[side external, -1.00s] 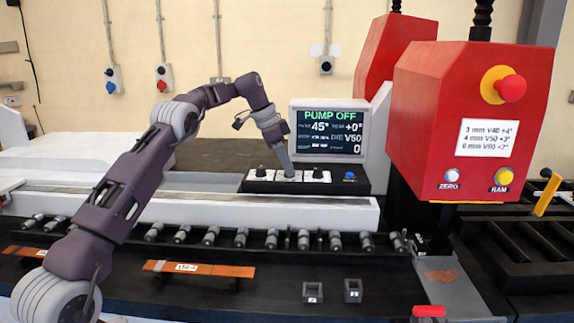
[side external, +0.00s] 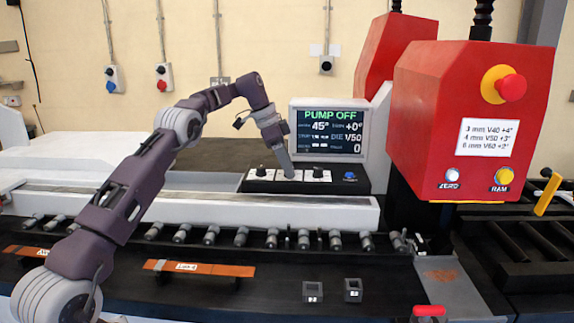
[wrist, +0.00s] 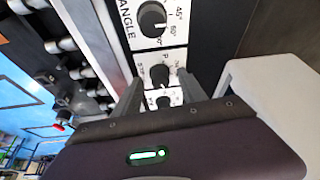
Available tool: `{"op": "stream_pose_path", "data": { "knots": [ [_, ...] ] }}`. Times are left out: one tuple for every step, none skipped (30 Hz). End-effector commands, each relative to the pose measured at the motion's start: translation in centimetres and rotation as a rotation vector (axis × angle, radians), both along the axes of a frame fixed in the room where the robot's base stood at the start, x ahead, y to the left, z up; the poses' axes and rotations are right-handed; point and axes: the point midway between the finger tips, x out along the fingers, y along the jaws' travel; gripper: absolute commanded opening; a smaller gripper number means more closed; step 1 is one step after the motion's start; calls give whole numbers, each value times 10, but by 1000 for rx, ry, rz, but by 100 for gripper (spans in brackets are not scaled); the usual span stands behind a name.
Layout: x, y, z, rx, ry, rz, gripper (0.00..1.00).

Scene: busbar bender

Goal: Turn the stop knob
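A black control box (side external: 228,184) carries a row of black knobs on white plates. In the wrist view the largest-looking knob (wrist: 152,19) is labelled ANGLE. In the side view my gripper (side external: 289,176) hides the middle knob, between the left knob (side external: 261,171) and right knob (side external: 317,173).
A blue button (side external: 350,176) sits right of the knobs. The display (side external: 328,131) behind reads PUMP OFF, 45° and 0. A red housing (side external: 470,120) stands to the right. A white rail (side external: 220,208) and rollers run in front.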

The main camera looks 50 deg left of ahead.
Motion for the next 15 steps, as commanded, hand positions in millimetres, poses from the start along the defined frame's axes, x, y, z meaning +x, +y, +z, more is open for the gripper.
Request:
{"op": "stream_pose_path", "data": {
  "knots": [
    [0,0,0,0,-1,0,49],
    [0,0,0,0,-1,0,49],
    [0,0,1,0,-1,0,49],
    [0,1,2,1,-2,1,49],
    [-1,1,3,1,-2,1,49],
    [-2,2,6,1,-2,1,49],
    [-3,3,10,1,-2,2,49],
    [-5,5,12,1,-1,3,49],
    [-10,9,13,-3,0,6,49],
    [-14,13,12,-4,2,7,49],
    [-18,16,13,-4,1,8,49],
    [-24,20,13,-3,1,6,49],
    [-29,22,12,-4,2,4,49],
    [-35,28,13,-2,0,5,49],
    [-43,35,12,-3,2,5,49]
  ]
}}
